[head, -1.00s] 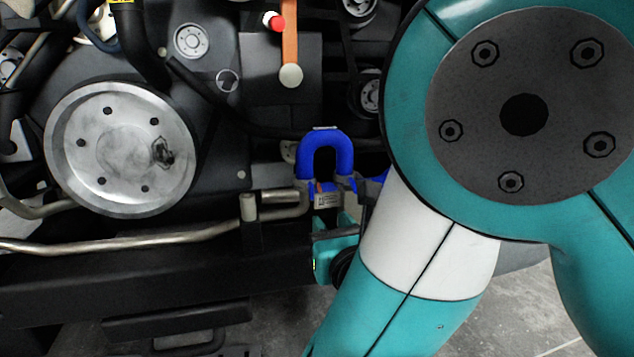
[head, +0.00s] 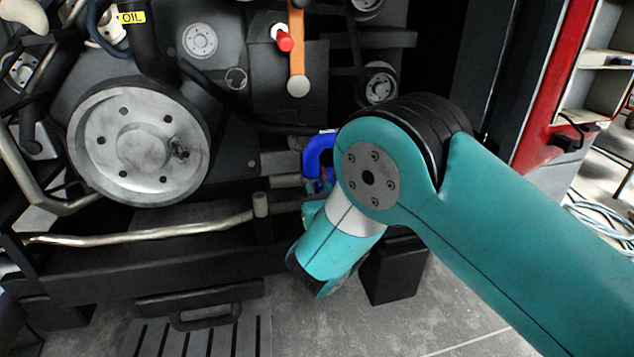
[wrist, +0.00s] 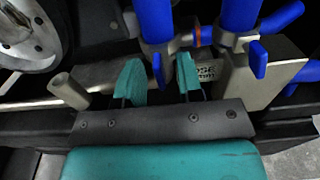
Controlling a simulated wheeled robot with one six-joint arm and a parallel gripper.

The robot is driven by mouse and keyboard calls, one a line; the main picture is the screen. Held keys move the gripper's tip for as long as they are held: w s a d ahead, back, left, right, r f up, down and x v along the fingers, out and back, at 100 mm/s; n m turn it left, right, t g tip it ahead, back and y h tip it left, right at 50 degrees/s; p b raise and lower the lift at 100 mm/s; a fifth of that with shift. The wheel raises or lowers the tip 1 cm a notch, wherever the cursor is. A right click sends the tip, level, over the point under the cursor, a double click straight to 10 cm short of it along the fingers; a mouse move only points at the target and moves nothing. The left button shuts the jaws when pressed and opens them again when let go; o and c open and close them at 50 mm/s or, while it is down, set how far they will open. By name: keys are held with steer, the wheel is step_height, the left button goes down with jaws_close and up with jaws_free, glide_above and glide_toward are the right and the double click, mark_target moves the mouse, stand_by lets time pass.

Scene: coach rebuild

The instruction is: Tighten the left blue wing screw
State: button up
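The left blue wing screw (wrist: 158,68) hangs below the grey clamp at the foot of the left blue hose end (wrist: 155,20). My gripper (wrist: 159,78) is open, with one teal finger on each side of this screw in the wrist view. A gap shows beside the screw; I cannot tell whether either finger touches it. The right blue wing screw (wrist: 258,59) is on the other clamp, right of my fingers. In the head view the blue U-shaped hose (head: 315,158) is partly covered by my arm, which hides the screws and most of my gripper.
A metal block with lettering (wrist: 240,85) lies just right of my right finger. A short metal peg (wrist: 68,90) stands left of my fingers. In the head view a metal pipe (head: 150,234) runs below a large round pulley (head: 138,145). A red cabinet (head: 555,85) stands at right.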

steer(key=shift+w+a, duration=0.2)
steer(key=shift+w, duration=0.4)
jaws_close()
